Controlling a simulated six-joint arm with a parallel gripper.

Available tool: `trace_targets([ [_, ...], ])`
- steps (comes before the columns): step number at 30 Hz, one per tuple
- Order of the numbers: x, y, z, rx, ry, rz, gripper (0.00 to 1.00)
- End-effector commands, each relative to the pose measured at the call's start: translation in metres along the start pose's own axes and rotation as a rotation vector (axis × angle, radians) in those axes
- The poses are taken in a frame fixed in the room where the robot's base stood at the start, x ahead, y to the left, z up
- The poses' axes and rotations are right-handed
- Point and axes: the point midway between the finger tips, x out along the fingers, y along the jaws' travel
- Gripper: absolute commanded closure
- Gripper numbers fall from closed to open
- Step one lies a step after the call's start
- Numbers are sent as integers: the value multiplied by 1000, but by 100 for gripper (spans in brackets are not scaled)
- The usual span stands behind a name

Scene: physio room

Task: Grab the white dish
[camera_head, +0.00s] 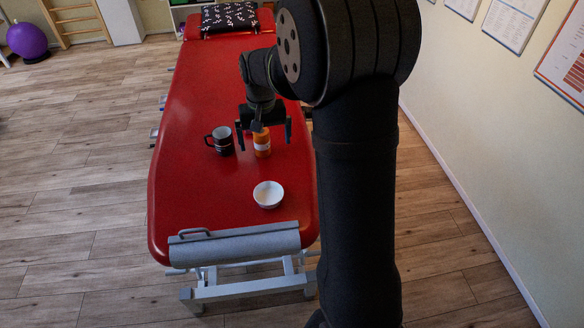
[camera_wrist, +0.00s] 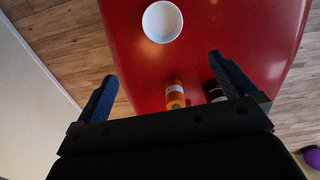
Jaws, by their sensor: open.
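The white dish (camera_head: 268,194) is a small round bowl. It sits upright on the near part of the red treatment table (camera_head: 190,217). It also shows near the top middle of the wrist view (camera_wrist: 162,22), beyond my fingertips and apart from them. My gripper (camera_head: 265,139) is open, with nothing held between its fingers. In the head view it hangs over the table, farther back than the dish, by the orange bottle. In the wrist view its two fingers (camera_wrist: 163,68) are spread wide.
An orange bottle (camera_head: 262,146) with a white label stands behind the dish, close to my gripper. A dark mug (camera_head: 223,141) stands left of the bottle. A patterned pillow (camera_head: 229,18) lies at the far end. The table around the dish is clear.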

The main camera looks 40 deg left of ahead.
Motion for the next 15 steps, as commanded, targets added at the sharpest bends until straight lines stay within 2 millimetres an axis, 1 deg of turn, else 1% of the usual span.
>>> trace_targets([
  [2, 8, -2, -2, -102, -12, 9, 0],
  [9, 36, -9, -9, -570, -62, 41, 0],
  [12, 46, -12, -11, -733, -82, 48, 0],
  [15, 52, -14, -13, -845, -96, 51, 0],
])
